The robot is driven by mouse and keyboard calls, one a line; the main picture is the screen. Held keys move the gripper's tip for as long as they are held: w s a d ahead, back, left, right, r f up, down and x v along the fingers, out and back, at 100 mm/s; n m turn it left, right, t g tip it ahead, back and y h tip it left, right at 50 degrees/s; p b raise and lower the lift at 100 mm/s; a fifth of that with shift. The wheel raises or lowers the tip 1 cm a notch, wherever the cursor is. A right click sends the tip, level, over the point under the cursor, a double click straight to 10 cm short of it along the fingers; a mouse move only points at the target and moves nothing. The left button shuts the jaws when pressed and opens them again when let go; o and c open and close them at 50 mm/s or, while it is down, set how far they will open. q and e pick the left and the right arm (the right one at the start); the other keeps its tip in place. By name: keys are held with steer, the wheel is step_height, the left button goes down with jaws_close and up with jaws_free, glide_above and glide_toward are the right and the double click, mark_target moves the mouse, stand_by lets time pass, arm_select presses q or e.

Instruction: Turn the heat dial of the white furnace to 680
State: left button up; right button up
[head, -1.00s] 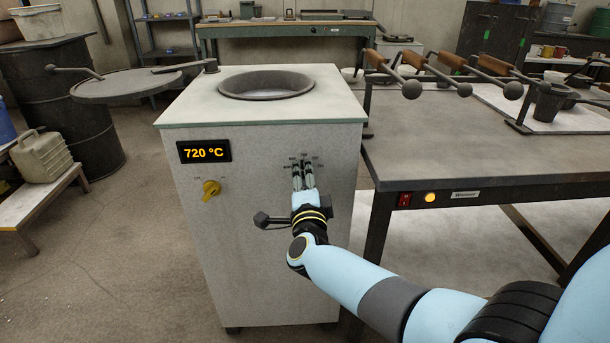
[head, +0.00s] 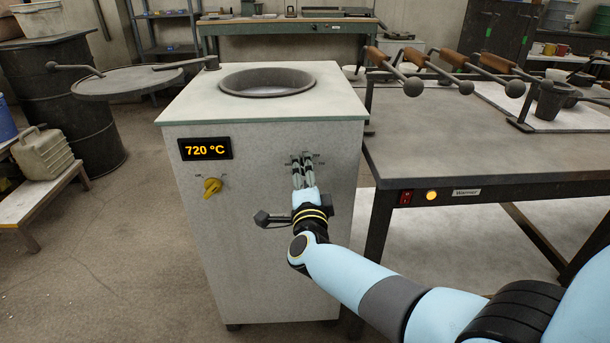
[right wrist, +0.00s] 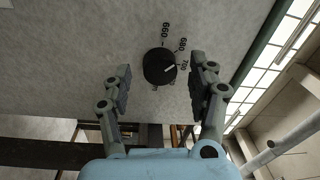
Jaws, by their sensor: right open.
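The white furnace (head: 262,230) stands in the middle of the head view, and its display (head: 205,149) reads 720 °C. The black heat dial (right wrist: 159,66) shows in the right wrist view, with the marks 660, 680 and 700 readable beside it. Its white pointer line lies on the side towards the 700 mark; the exact setting is hard to tell. My right gripper (head: 303,170) is at the furnace's front panel and hides the dial in the head view. In the right wrist view its open fingers (right wrist: 160,88) stand apart on either side of the dial, with gaps. My left gripper is not in view.
A yellow knob (head: 212,188) sits below the display. A dark handle (head: 268,218) sticks out left of my right wrist. The warmer table (head: 430,150), bearing wooden-handled tools, stands close on the right. A dark drum (head: 85,120) stands at left.

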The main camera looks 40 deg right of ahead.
steer(key=r+v, duration=0.1)
steer(key=v, duration=1)
steer(key=shift+s+a+f, duration=0.3)
steer(key=shift+s+f, duration=0.05)
steer(key=shift+f, duration=0.15)
steer(key=s+f+n+g+y, duration=0.2)
steer(key=s+f+n+y, duration=0.2)
steer(key=s+f+n, duration=0.55)
steer(key=s+f+n+g+y, duration=0.3)
steer(key=s+f, duration=0.4)
steer(key=f, duration=0.8)
steer(key=s+f+n+g, duration=0.3)
steer(key=s+f, duration=0.1)
steer(key=s, duration=0.5)
steer(key=s+d+f+n+g+y, duration=0.1)
steer(key=s+f+n+g, duration=0.2)
steer(key=s, duration=0.7)
steer(key=s+f+n+g, duration=0.3)
steer(key=s+f, duration=0.3)
steer(key=s, duration=0.4)
steer(key=shift+s+d+f+n+g+y, duration=0.15)
steer(key=shift+s+d+n+g+y, duration=0.15)
steer(key=shift+g, duration=0.4)
